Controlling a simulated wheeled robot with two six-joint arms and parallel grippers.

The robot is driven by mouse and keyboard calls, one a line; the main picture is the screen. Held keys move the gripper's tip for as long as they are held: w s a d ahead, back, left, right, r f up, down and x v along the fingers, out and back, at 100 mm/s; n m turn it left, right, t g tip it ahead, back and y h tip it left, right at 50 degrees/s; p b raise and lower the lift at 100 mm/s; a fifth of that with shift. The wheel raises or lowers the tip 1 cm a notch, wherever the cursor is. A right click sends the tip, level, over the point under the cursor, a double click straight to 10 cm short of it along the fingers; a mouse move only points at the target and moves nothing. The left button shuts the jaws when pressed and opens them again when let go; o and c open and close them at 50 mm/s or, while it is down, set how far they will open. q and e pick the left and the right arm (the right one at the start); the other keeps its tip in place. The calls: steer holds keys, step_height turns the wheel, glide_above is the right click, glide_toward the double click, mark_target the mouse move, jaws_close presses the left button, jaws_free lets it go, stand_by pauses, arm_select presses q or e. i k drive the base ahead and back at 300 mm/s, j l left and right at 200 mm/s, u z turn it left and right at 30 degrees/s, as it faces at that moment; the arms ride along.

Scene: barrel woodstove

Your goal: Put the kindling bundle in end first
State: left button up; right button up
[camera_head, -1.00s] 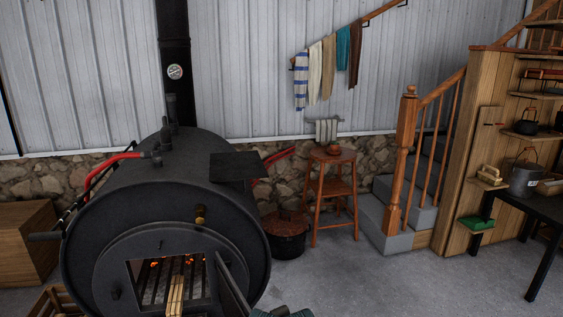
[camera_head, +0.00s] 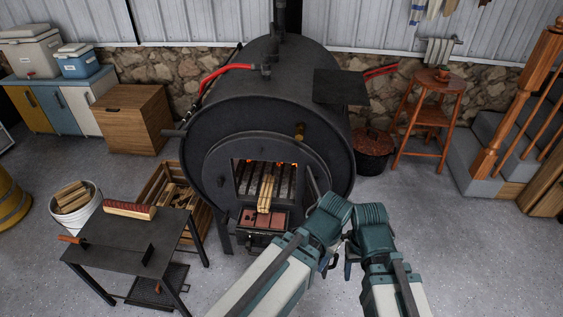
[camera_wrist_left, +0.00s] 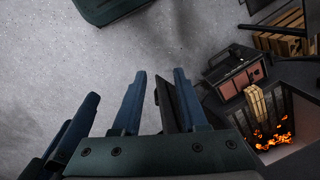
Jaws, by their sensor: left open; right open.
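The kindling bundle (camera_head: 266,193), pale tied sticks, lies in the doorway of the black barrel stove (camera_head: 235,122). One end points in over the grate and the other sticks out over the sill; neither gripper touches it. It also shows in the left wrist view (camera_wrist_left: 256,104), with glowing embers (camera_wrist_left: 270,138) behind. The stove door (camera_head: 313,187) stands open on the right. My left gripper (camera_wrist_left: 159,72) is open, with a dark bar between its fingers that may be the door's edge. My right gripper (camera_head: 351,262) is open beside it, right of the bundle, partly hidden by the arms.
A brick-lined ledge (camera_head: 263,219) sits below the stove opening. A wooden crate (camera_head: 170,196) of firewood and a black side table (camera_head: 122,240) with a brush and tool stand left. A red stool (camera_head: 428,118) stands right. Floor before the table and stove is partly clear.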

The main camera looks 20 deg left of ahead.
mark_target(264, 203)
steer(key=i+j, duration=0.15)
steer(key=j, duration=0.25)
steer(key=i+j+z, duration=0.1)
steer(key=j, duration=0.25)
steer(key=i+j, duration=0.15)
steer(key=j, duration=0.25)
steer(key=z, duration=0.05)
